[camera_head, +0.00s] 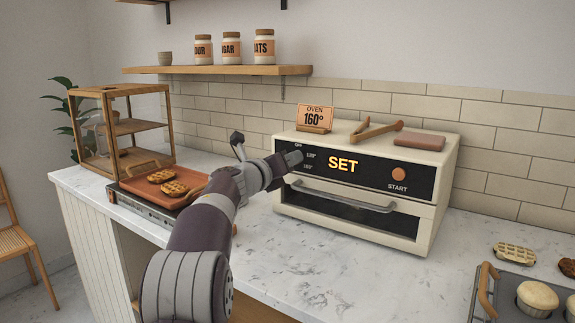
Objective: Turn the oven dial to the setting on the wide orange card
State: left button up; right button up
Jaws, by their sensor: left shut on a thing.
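The cream oven (437,190) stands on the counter with its front facing left and toward me. The orange card (314,117) on top of it reads "OVEN 160°". My left gripper (296,158) is at the left end of the black front panel (375,171), shut on the oven dial. The dial itself is hidden behind the gripper, so I cannot tell where it points. Small marks beside it show "OFF", "120°" and what looks like "160°". The panel's display (342,165) reads "SET". My right gripper is not in view.
Wooden tongs (373,130) and a brownish-pink block (419,140) lie on the oven. The orange START button (399,174) is at the panel's right, above the oven handle (345,198). An orange tray (135,183) with waffles is left. The counter front (330,260) is clear.

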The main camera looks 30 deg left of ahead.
pick_arm(q)
jog(key=shift+f, duration=0.2)
jog(key=o, duration=1)
jog(key=shift+o, duration=0.2)
jog(key=shift+r, duration=0.1)
jog(key=s+b, duration=0.1)
jog(key=s, duration=1.1)
jog(key=shift+s+a+r, duration=0.15)
jog(key=shift+s+a, duration=0.15)
jog(key=shift+s, duration=0.05)
